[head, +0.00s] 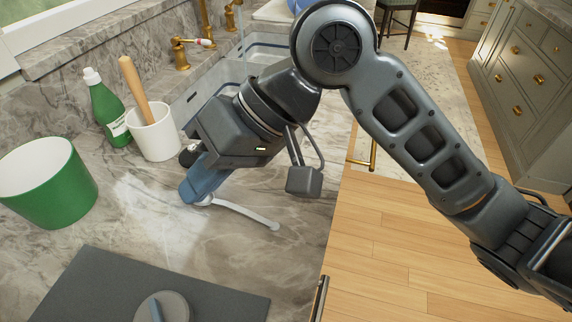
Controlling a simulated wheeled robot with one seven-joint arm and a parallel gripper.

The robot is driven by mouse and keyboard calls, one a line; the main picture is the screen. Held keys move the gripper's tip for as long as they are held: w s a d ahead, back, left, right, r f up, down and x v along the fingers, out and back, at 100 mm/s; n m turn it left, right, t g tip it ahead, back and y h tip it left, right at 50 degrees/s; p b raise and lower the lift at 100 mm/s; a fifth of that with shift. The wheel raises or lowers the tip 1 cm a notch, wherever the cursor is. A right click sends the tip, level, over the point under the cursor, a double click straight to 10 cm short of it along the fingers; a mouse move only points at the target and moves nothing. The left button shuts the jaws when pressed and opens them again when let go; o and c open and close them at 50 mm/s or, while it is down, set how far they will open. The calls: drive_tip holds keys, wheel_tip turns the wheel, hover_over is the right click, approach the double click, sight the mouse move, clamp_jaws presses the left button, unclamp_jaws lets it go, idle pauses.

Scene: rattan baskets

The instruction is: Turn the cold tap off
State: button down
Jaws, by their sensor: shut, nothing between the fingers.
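A brass tap handle (182,52) with a white and red tip stands behind the sink at the top of the head view. A second brass fitting (231,14) is to its right, cut off by the frame. A thin pale streak below it looks like running water. No cold tap handle can be made out for certain. The sink (266,49) is partly hidden by my arm. My gripper (193,180) is shut and low over the counter, in front of the sink and well apart from the taps. Its fingertips are hard to separate from a blue piece there.
A pale curved utensil (246,213) lies by my gripper. A green bottle (107,110), a white crock (153,133) with a wooden handle and a green pot (48,184) stand left. A dark board (95,285) lies in front. The wooden floor is clear on the right.

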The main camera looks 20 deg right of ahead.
drive_tip(key=w+a+r+m+t+y, duration=0.1)
drive_tip(key=a+r+m+t+y, duration=0.1)
drive_tip(key=a+r+t+y, duration=0.3)
drive_tip(key=s+d+f+m+t+h, duration=0.3)
drive_tip(key=d+f, duration=0.1)
drive_tip(key=f, duration=0.1)
drive_tip(key=s+d+f+m+t+h, duration=0.3)
drive_tip(key=d+f, duration=0.1)
drive_tip(key=f, duration=0.1)
drive_tip(key=s+d+f+m+t+h, duration=0.3)
drive_tip(key=d+f+m+t, duration=0.1)
drive_tip(key=d+f, duration=0.1)
drive_tip(key=shift+s+d+h, duration=0.1)
drive_tip(key=shift+s+h, duration=0.1)
drive_tip(key=shift+h, duration=0.2)
drive_tip(key=s+d+n+h, duration=0.2)
drive_tip(key=s+d+n, duration=0.1)
drive_tip(key=s+d, duration=0.4)
drive_tip(key=s+d+f+n+h, duration=0.1)
drive_tip(key=s+d+n, duration=0.3)
drive_tip(key=s, duration=0.9)
drive_tip(key=d+h, duration=0.1)
drive_tip(key=d, duration=0.2)
drive_tip(key=shift+s+g, duration=0.3)
drive_tip(key=shift+s, duration=0.1)
